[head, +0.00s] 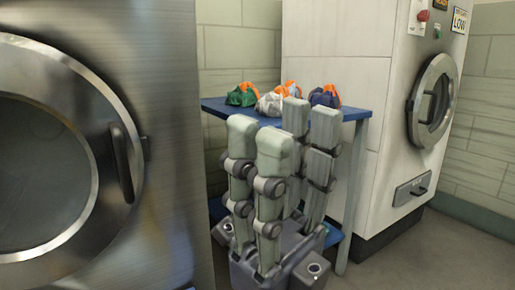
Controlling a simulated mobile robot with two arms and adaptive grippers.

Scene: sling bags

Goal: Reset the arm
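My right gripper (284,135) stands upright in the lower middle of the head view, with its grey-green fingers pointing up. The fingers are spread apart, with nothing visible between them. It appears in front of a blue table and hides part of it. My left gripper is not in view.
The blue table (352,113) bears several sling bags, including a green and orange one (241,96) and a blue and orange one (325,96). A steel machine (176,140) with a round door fills the left. A white machine (385,150) stands at the right.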

